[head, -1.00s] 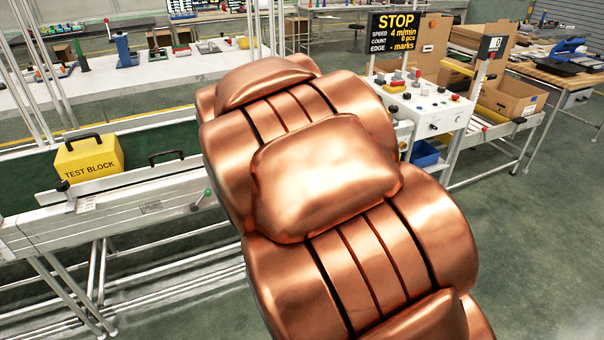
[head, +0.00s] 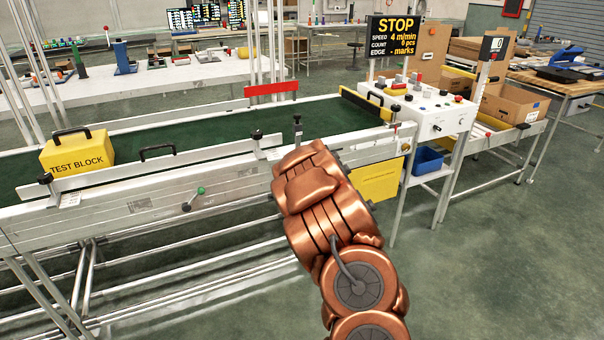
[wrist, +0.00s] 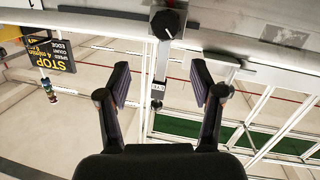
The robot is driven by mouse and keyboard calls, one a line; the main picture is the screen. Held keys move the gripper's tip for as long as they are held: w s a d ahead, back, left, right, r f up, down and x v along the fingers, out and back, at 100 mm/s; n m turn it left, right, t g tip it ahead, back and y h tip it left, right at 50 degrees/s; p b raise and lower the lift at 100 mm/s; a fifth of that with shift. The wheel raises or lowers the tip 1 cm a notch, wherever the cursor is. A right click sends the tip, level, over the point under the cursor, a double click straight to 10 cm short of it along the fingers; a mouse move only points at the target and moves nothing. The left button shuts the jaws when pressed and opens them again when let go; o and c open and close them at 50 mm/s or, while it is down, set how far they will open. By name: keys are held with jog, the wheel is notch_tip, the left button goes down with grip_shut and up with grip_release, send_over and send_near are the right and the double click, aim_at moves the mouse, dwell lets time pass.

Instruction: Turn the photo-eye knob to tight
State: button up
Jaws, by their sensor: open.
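In the wrist view, a round black knob (wrist: 166,22) with a small light pointer mark sits on a grey bracket at the top of the picture. I take it for the photo-eye knob; no scale or "tight" label is readable. My gripper (wrist: 160,82) is open and empty. Its two dark fingers stand apart, below the knob in the picture and not touching it. A slim grey post (wrist: 158,88) shows in the gap between the fingers. In the head view my copper arm hides the gripper, and I cannot make out the knob there.
The green conveyor (head: 215,134) carries a yellow test block (head: 77,153). A STOP display (head: 395,36) is above the white control box (head: 430,112). Open floor lies at right.

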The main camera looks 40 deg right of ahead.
jog(key=w+d+f+t+y+b, duration=0.1)
jog(key=w+d+f+t, duration=0.1)
jog(key=w, duration=0.5)
jog(key=shift+d+f, duration=0.65)
jog(key=shift+d, duration=0.05)
jog(key=shift+w, duration=0.1)
jog(key=c, duration=1.1)
